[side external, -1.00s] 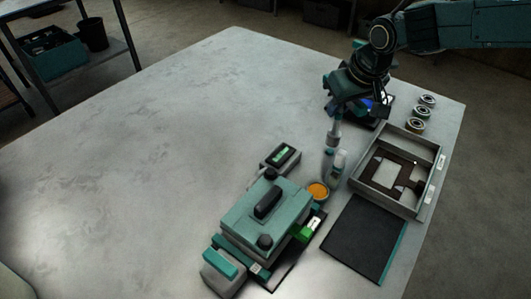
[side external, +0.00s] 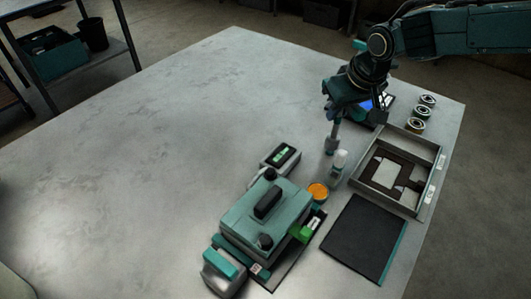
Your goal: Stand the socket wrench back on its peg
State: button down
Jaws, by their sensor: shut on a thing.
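My gripper (side external: 338,112) is at the upper right, over the far right part of the table, and points down. It is shut on the socket wrench (side external: 333,138), a slim grey tool that hangs nearly upright below it. The jaws hide the wrench's upper part. The wrench's lower end is just behind and left of a small white-capped bottle (side external: 338,165); I cannot tell whether it touches anything. I cannot make out the peg.
An orange-topped round tin (side external: 318,191) is near the bottle. A grey tray (side external: 434,185) with brown gasket pieces is to the right, a black mat (side external: 362,238) in front of it. Bearing rings (side external: 422,112) stand behind. A teal engine-like block (side external: 262,215) is front centre. The left table is clear.

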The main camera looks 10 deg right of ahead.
jog(key=shift+f, duration=0.15)
jog(key=shift+f, duration=0.75)
jog(key=shift+f, duration=0.3)
jog(key=c, duration=0.7)
grip_release()
jog(key=shift+r, duration=0.1)
jog(key=shift+r, duration=4.4)
